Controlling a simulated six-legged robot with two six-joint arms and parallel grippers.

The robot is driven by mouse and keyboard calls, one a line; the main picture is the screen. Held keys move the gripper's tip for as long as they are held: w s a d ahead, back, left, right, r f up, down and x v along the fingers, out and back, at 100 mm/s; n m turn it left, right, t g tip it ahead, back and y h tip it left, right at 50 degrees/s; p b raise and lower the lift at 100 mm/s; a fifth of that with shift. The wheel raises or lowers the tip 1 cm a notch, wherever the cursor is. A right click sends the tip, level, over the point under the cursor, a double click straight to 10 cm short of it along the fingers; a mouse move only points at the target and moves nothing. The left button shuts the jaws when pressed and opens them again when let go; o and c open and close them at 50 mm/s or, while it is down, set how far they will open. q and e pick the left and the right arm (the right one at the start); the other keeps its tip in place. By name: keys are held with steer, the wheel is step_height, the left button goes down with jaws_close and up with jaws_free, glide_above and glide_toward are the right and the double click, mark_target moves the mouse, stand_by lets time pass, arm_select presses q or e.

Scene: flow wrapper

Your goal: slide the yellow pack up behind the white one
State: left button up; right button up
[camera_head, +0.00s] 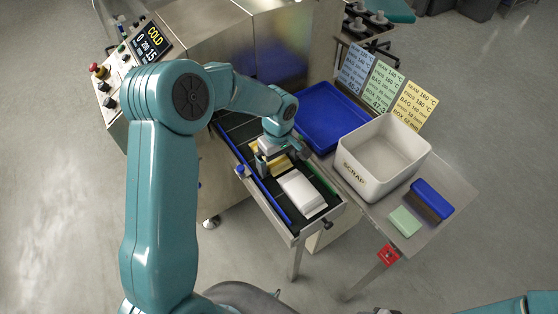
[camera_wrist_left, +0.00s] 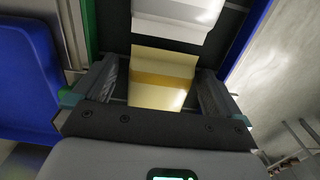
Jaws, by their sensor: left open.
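The yellow pack (camera_head: 282,166) lies on the dark belt of the infeed channel, partly hidden by my left gripper (camera_head: 277,158). The white pack (camera_head: 302,193) lies on the same belt, nearer the channel's front end. In the left wrist view the yellow pack (camera_wrist_left: 160,78) sits between the two open fingers of my left gripper (camera_wrist_left: 157,80), with belt showing on both sides of it. The white pack (camera_wrist_left: 178,14) is at the top of that view, a narrow dark strip of belt apart from the yellow one. My right gripper is out of view.
Blue and green guide rails (camera_head: 317,173) edge the channel. To its right are a blue tray (camera_head: 322,112), a white scrap bin (camera_head: 362,178), a green block (camera_head: 404,221) and a blue-topped block (camera_head: 432,198). The steel machine housing (camera_head: 205,62) stands behind.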

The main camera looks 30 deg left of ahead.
arm_select(q)
step_height(320, 180, up, 16)
steer(key=b, duration=0.1)
steer(key=shift+r, duration=0.2)
stand_by(0.7)
